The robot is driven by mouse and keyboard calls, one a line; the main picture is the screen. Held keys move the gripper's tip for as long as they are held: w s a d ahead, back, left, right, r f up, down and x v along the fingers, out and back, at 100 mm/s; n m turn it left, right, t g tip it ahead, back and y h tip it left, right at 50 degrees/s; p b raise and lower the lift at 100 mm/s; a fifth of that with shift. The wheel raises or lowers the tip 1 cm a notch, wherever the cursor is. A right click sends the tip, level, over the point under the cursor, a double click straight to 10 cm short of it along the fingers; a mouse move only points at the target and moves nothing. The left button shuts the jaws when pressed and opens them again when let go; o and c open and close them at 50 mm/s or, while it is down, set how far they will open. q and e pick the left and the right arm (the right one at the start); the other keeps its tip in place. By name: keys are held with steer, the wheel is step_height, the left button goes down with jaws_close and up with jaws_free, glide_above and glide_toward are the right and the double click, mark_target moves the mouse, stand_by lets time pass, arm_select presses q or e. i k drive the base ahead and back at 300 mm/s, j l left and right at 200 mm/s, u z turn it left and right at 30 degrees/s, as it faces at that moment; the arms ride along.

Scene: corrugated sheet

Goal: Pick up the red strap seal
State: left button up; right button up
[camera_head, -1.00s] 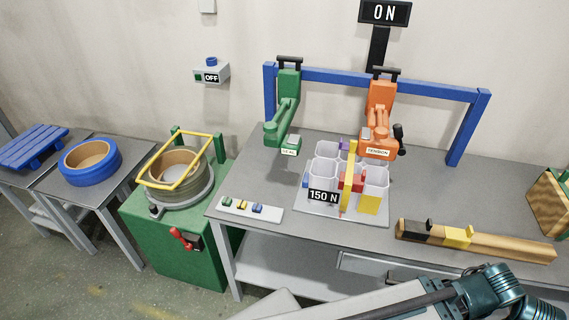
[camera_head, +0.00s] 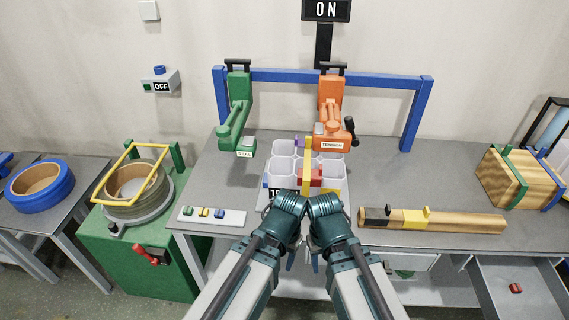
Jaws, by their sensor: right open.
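A small red piece (camera_head: 515,288), which looks like the red strap seal, lies in an open grey drawer (camera_head: 490,288) at the lower right. My left gripper (camera_head: 291,259) and right gripper (camera_head: 315,260) hang close together below the wrists at the lower middle, in front of the bench edge. Both are far to the left of the red piece. The right gripper is open and appears empty. The left gripper's fingers are mostly hidden by its wrist, so its opening is unclear.
A white strip (camera_head: 238,218) holds green, yellow and blue seals. White bins (camera_head: 283,165) stand mid-bench, partly behind my wrists. A wooden bar (camera_head: 460,222) lies along the front edge above the drawer. A strapped wooden block (camera_head: 512,180) stands at the right.

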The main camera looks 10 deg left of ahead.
mark_target(514, 288)
steer(key=z, duration=1.95)
